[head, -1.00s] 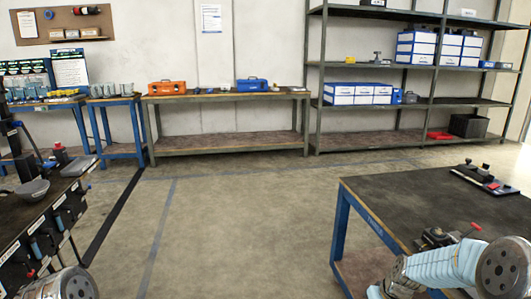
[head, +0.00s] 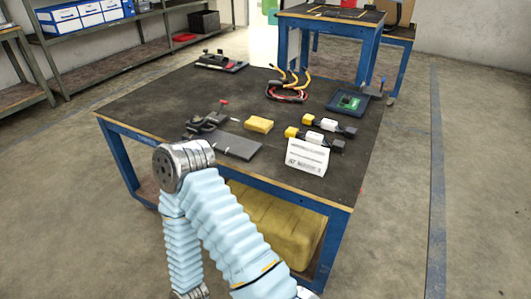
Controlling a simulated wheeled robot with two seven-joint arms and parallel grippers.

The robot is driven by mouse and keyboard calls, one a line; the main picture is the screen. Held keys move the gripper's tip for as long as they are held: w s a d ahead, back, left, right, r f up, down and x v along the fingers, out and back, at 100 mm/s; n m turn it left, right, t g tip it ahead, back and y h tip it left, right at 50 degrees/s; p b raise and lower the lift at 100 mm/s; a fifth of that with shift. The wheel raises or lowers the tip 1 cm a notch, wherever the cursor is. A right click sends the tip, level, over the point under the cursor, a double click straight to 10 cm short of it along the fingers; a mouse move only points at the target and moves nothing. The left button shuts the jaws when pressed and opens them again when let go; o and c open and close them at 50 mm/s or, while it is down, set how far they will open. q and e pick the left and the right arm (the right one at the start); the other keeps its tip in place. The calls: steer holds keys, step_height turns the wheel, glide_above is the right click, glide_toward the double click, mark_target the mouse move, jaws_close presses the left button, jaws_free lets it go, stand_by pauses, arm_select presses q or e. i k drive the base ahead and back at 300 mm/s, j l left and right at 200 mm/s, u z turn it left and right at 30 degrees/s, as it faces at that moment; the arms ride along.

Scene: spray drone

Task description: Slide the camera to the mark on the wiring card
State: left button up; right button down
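A white folded card (head: 307,156) with small print stands at the front right of the black-topped table; I cannot tell whether it is the wiring card. No camera is clearly identifiable. A dark device with a red knob (head: 207,121) stands at the table's left front, beside a flat grey plate (head: 233,146). A green circuit board (head: 349,102) lies on a dark blue tray at the right. My blue-sleeved arm rises in front of the table. Neither gripper shows.
The table (head: 150,101) also bears a yellow block (head: 259,124), yellow-and-white connectors (head: 321,122), looped cables (head: 287,88) and another black device (head: 220,62). A yellow bulky object (head: 270,222) sits underneath. A second blue-legged table (head: 330,12) stands behind. Floor at the right is clear.

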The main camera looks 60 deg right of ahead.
mark_target(197, 125)
steer(key=z, duration=2.3)
